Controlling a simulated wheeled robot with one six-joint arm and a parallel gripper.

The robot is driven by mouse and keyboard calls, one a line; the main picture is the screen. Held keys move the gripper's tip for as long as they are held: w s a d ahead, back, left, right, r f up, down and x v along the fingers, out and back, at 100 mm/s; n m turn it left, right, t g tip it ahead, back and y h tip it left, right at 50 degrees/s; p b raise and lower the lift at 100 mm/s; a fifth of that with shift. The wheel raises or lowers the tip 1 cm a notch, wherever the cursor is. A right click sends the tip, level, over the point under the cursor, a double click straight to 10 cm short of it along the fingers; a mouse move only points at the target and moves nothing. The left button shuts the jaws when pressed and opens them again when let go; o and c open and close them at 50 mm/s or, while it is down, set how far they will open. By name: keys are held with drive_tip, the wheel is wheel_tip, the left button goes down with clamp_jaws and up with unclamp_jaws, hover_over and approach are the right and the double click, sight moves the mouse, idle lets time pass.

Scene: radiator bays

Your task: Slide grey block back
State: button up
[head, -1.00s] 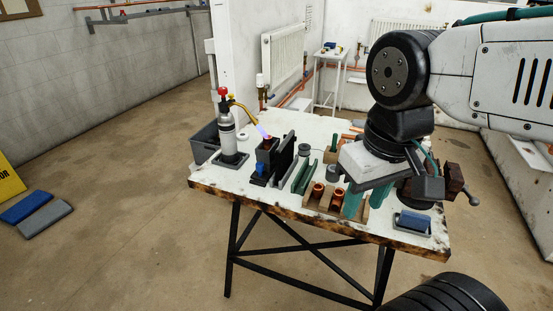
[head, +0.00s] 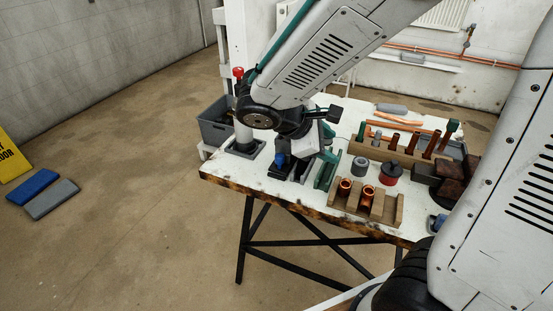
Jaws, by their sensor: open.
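My gripper (head: 311,158) hangs over the left part of the table, its jaws open, above the dark holder (head: 279,170) with a blue piece (head: 281,159) in it. A grey slab-like block (head: 299,172) shows partly beside that holder, just below my gripper. My wrist and gripper hide most of it, and I cannot tell whether the fingers touch it or stand around it. The gas torch stand (head: 243,148) is to the left, its upper part mostly hidden by my arm.
A wooden rack with copper fittings (head: 366,205) is at the front edge. A grey cylinder (head: 360,166), red-and-black tin (head: 390,173) and wooden tool rack (head: 388,154) stand further right. A grey bin (head: 214,127) is at the left.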

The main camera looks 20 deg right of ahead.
drive_tip(key=w+a+f+n+t+h, duration=0.2)
drive_tip(key=w+a+f+n+t, duration=0.2)
drive_tip(key=w+a+f+n, duration=0.3)
drive_tip(key=n+t, duration=0.3)
drive_tip(key=n, duration=0.3)
approach(277, 159)
drive_tip(key=d, duration=0.2)
drive_tip(key=shift+w+d+f, duration=0.1)
drive_tip(key=shift+w+f, duration=0.3)
drive_tip(key=shift+w, duration=0.1)
drive_tip(key=x, duration=0.7)
drive_tip(key=shift+w+f, duration=0.15)
drive_tip(key=shift+w, duration=0.05)
